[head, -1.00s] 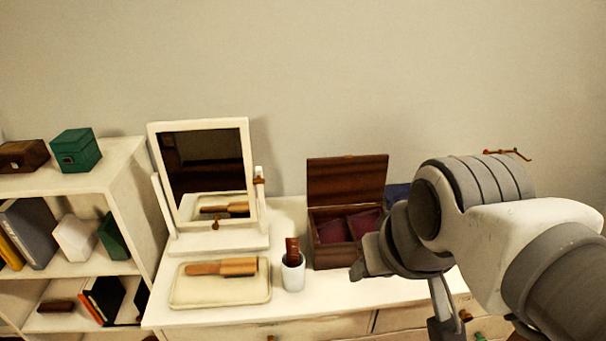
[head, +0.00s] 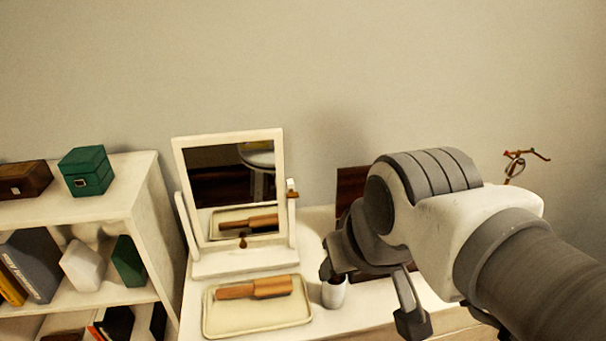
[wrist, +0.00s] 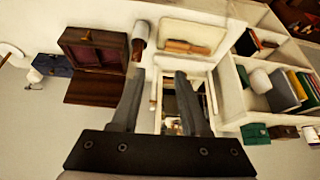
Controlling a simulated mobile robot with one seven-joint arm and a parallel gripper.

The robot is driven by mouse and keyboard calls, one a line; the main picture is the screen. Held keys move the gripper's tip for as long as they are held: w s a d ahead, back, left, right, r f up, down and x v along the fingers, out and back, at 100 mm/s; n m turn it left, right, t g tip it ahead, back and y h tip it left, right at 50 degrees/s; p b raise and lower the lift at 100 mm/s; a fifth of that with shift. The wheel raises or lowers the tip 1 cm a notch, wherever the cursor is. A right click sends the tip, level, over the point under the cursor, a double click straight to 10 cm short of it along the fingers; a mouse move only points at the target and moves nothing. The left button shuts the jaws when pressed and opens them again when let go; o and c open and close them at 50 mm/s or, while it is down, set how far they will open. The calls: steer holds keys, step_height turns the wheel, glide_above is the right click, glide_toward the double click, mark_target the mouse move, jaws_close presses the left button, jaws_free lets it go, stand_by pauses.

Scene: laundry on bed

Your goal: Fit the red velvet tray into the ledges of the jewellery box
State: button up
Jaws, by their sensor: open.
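The wooden jewellery box (wrist: 66,42) stands open on the white dresser, at the upper left of the wrist view. Its raised lid (wrist: 95,89) shows below it there. In the head view only part of the lid (head: 350,187) shows; my arm hides the rest. Dark red velvet (wrist: 97,56) with a divider shows inside the box; I cannot tell tray from lining. My gripper (wrist: 159,74) is open and empty, apart from the box and to its right in the wrist view. In the head view my gripper (head: 368,294) is over the dresser, in front of the box.
A white cup (head: 334,293) with a brown item stands close to my gripper. A cream tray (head: 222,325) with a wooden brush and a white-framed mirror (head: 178,155) are to its left. A shelf unit (head: 135,200) stands farther left. A blue box (wrist: 55,65) is beside the jewellery box.

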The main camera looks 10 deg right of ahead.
steer(key=w+d+f+h+b, duration=0.1)
steer(key=w+d+f+b, duration=0.1)
steer(key=w+d+f, duration=0.35)
steer(key=w+d+f+g+h+b, duration=0.1)
steer(key=w+d+f+b, duration=0.2)
steer(key=w+d, duration=0.55)
steer(key=w+d+f+h+b, duration=0.1)
steer(key=w+d+f+b, duration=0.1)
steer(key=w+d+f, duration=0.35)
steer(key=x, duration=0.5)
steer(key=w+b+x, duration=0.1)
steer(key=x, duration=0.5)
steer(key=w+d+r+x, duration=0.1)
steer(key=x, duration=0.4)
steer(key=shift+d+f+b, duration=0.2)
steer(key=shift+b, duration=0.15)
jaws_close()
